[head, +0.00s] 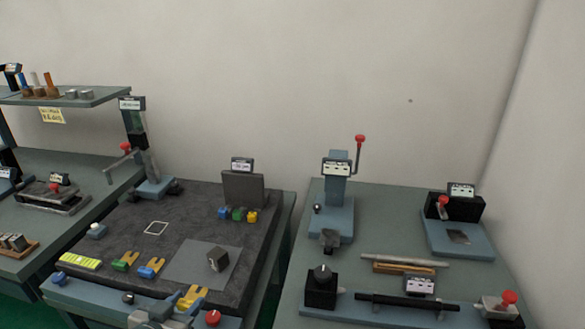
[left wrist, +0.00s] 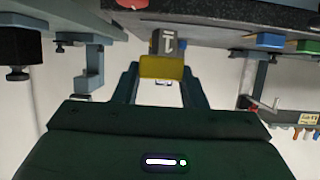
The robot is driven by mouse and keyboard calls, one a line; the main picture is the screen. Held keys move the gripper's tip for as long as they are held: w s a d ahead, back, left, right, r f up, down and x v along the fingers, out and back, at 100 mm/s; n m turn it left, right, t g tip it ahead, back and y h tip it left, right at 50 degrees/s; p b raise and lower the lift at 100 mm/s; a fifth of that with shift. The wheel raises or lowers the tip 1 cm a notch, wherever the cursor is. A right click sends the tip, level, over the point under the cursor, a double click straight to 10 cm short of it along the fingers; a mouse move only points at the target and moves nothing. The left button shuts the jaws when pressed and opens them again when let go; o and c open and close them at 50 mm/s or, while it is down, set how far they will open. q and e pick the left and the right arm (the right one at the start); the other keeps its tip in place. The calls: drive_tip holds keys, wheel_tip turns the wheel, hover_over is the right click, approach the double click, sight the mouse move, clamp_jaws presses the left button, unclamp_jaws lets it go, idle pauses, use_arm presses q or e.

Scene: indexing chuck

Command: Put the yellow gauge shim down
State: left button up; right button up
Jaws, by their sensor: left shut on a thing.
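The yellow gauge shim (head: 193,296) is near the front edge of the dark mat (head: 190,212) in the head view. My left gripper (head: 181,303) reaches in at the bottom of that view and is shut on the shim. In the left wrist view the shim (left wrist: 162,67) spans the space between the two fingers. I cannot tell whether the shim touches the mat. A green shim (head: 125,261) and a blue shim (head: 151,268) lie on the mat to its left. My right gripper is not in view.
A small dark block (head: 217,259) stands on a grey plate (head: 193,264) just behind the held shim. A white square outline (head: 156,228) on the mat is empty. A red knob (head: 212,318) is at the front edge. Small coloured blocks (head: 238,214) stand at the back.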

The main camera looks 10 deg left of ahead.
use_arm(q)
drive_tip(key=w+d+r+n+y, duration=0.1)
drive_tip(key=w+d+r, duration=0.1)
drive_tip(key=w+d, duration=0.4)
drive_tip(key=w, duration=0.2)
drive_tip(key=shift+w+d+r, duration=0.35)
drive_tip(key=shift+w+d, duration=0.05)
